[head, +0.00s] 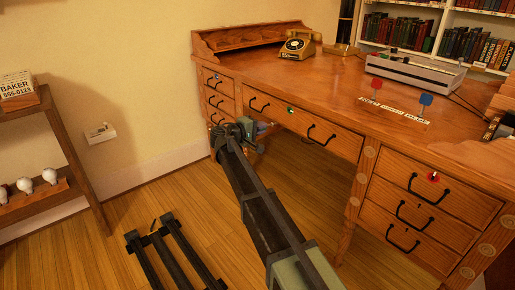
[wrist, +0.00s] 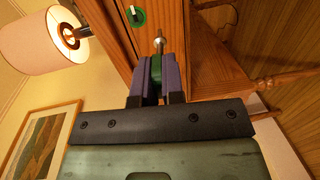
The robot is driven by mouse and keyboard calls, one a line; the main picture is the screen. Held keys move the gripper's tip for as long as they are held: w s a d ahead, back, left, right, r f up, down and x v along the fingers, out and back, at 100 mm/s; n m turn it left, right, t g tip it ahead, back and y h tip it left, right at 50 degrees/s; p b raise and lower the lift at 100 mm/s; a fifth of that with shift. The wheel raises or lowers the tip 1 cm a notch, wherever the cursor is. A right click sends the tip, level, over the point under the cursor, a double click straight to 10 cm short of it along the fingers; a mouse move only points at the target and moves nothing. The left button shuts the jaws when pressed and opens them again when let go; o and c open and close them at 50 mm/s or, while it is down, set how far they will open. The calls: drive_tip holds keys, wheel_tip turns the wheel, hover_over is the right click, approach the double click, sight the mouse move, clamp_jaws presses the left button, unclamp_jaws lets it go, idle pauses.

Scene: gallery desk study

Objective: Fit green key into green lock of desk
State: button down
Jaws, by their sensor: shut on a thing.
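The wooden desk (head: 330,85) has a green lock (head: 290,110) on its wide middle drawer. In the wrist view the green lock (wrist: 137,16) is a round green plate with an upright slot, near the top edge. My gripper (wrist: 153,75) is shut on the green key (wrist: 157,68), whose metal shaft (wrist: 159,42) points away from the jaws. The key tip is apart from the lock, below and right of it in the wrist view. In the head view my gripper (head: 262,128) is low beside the left drawers, and the key is too small to make out there.
A red key (head: 376,84) and a blue key (head: 426,99) stand on the desktop. A red lock (head: 434,177) is on the right drawers. Drawer handles (head: 322,136) stick out. A telephone (head: 298,44) sits at the back.

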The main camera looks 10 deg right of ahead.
sight(271, 124)
drive_tip(key=shift+w+r+t+h, duration=0.1)
drive_tip(key=shift+r+t+h, duration=0.4)
drive_tip(key=shift+r, duration=0.7)
drive_tip(key=shift+x, duration=2.7)
drive_tip(key=shift+x, duration=1.7)
drive_tip(key=c, duration=0.7)
unclamp_jaws()
